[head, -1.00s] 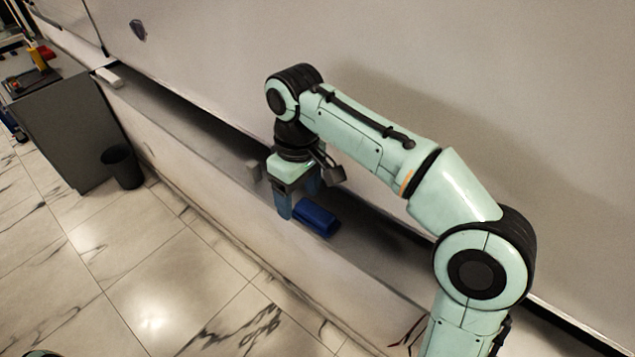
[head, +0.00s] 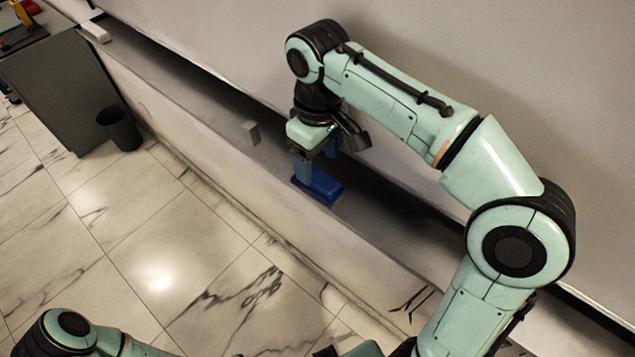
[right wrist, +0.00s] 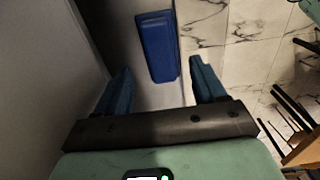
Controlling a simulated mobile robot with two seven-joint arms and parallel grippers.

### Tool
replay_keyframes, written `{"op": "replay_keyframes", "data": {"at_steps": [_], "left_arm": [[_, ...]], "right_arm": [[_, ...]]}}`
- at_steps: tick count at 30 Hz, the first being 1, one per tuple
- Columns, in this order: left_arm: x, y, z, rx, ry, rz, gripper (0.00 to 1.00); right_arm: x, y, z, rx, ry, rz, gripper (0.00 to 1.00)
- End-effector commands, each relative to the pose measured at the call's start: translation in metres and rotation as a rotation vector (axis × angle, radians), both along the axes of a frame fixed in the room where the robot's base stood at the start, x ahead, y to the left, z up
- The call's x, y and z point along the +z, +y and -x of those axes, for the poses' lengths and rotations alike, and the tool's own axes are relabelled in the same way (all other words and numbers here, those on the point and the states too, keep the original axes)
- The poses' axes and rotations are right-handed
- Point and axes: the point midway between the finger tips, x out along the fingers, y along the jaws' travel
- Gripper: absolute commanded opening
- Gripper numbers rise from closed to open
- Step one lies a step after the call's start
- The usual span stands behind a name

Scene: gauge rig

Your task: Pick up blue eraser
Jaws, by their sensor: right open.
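The blue eraser (head: 320,186) lies on the narrow grey ledge along the white wall. My right gripper (head: 314,172) points down at it, with its blue fingers over or beside its near end in the head view. In the right wrist view the eraser (right wrist: 158,47) lies ahead of the two fingertips, and the open gripper (right wrist: 160,82) has nothing between its fingers. I cannot tell whether a finger touches the eraser. My left arm shows only in part at the bottom left of the head view; its gripper cannot be made out.
A small grey block (head: 251,133) stands on the ledge left of my right gripper. A white object (head: 95,32) sits at the ledge's far end. A dark bin (head: 120,130) stands on the marble floor beside a grey cabinet (head: 62,88). The ledge's front edge drops to the floor.

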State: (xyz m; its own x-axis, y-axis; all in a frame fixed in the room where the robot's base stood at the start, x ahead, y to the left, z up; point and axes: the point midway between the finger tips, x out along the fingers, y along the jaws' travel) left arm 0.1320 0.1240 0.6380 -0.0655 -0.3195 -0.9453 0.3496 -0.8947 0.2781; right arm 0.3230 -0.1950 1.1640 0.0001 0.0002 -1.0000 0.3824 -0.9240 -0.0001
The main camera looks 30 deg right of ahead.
Motion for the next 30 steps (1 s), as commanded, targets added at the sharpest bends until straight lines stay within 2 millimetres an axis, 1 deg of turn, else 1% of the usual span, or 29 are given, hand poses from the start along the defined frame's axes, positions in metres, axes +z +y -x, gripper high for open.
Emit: {"op": "replay_keyframes", "data": {"at_steps": [1,3,7,11,17,18,20,21,22,23,30], "left_arm": [[-0.004,0.0,0.003,0.0,0.002,0.0,0.43],[-0.008,0.0,0.005,0.0,0.006,0.0,0.43],[-0.013,0.0,0.009,0.0,0.009,0.0,0.43],[-0.014,0.0,0.009,0.0,0.01,0.0,0.43],[-0.013,0.0,0.009,0.0,0.01,0.0,0.43],[-0.013,0.0,0.009,0.0,0.01,0.0,0.43],[-0.013,0.0,0.009,0.0,0.01,0.0,0.43],[-0.013,0.0,0.009,0.0,0.01,0.0,0.43],[-0.013,0.0,0.009,0.0,0.01,0.0,0.43],[-0.013,0.0,0.009,0.0,0.01,0.0,0.43],[-0.013,0.0,0.009,0.0,0.01,0.0,0.43]], "right_arm": [[-0.01,0.0,0.001,-0.001,0.004,0.001,0.7],[-0.022,0.0,0.001,0.0,0.005,0.001,0.7],[-0.039,0.0,0.001,0.0,0.005,0.001,0.7],[-0.046,0.0,0.0,0.0,0.002,0.0,0.7],[-0.045,0.0,0.0,0.0,0.001,0.0,0.7],[-0.045,0.0,0.0,0.0,0.001,0.0,0.57],[-0.045,0.0,0.0,0.0,0.001,0.0,0.38],[-0.045,0.0,0.0,0.0,0.001,0.0,0.25],[-0.045,0.0,0.0,0.0,0.001,0.0,0.15],[-0.045,0.0,0.0,0.0,0.001,0.0,0.09],[-0.045,0.0,0.0,0.0,0.0,0.0,0.09]]}}
